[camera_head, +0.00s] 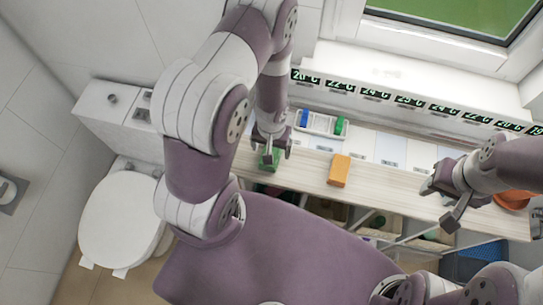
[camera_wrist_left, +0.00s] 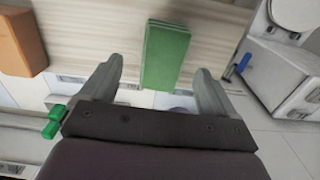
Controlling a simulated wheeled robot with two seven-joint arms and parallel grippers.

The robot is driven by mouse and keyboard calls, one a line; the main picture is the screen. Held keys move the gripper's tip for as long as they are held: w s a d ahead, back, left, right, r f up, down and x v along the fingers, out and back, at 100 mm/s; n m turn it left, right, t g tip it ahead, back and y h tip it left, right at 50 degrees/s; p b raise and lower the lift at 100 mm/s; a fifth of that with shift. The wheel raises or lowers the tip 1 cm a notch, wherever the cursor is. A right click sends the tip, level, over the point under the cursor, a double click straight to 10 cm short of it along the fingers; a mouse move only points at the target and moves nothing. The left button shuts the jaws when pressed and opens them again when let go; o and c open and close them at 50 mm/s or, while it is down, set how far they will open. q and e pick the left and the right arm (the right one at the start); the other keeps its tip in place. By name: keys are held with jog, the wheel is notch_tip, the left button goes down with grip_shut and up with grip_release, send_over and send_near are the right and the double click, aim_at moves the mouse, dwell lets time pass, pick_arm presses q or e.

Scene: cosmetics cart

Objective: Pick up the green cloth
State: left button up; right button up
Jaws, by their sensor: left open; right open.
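The green cloth (camera_head: 269,159) lies folded on the wooden counter, partly hidden under my left gripper in the head view. In the left wrist view the green cloth (camera_wrist_left: 165,55) shows as a flat green block between the lines of the fingers, just beyond the tips. My left gripper (camera_head: 271,150) is open above it; its two fingers also show in the left wrist view (camera_wrist_left: 158,72). I cannot tell whether they touch the cloth. My right gripper (camera_head: 443,206) is open and empty near the counter's right part, away from the cloth.
An orange block (camera_head: 339,170) lies on the counter (camera_head: 308,167) right of the cloth. A white tray (camera_head: 318,124) with blue and green items stands behind. An orange bowl (camera_head: 512,200) is at far right. A toilet (camera_head: 122,215) stands left, with floor beside it.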

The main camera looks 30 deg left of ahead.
pick_arm(q)
jog(key=f, duration=0.4)
jog(key=shift+w+a+f, duration=0.15)
jog(key=shift+w+f, duration=0.05)
jog(key=shift+f, duration=0.05)
jog(key=c, duration=1)
jog(key=shift+c, duration=0.2)
jog(key=shift+r, duration=0.15)
jog(key=shift+r, duration=0.3)
jog(key=r, duration=0.2)
jog(key=d+r, duration=0.1)
jog(key=r, duration=0.1)
jog(key=shift+d+p, duration=0.1)
jog(key=shift+p, duration=0.2)
jog(key=d+r, duration=0.6)
jog(key=d, duration=0.4)
jog(key=shift+w+d, duration=0.2)
jog(key=shift+d, duration=0.05)
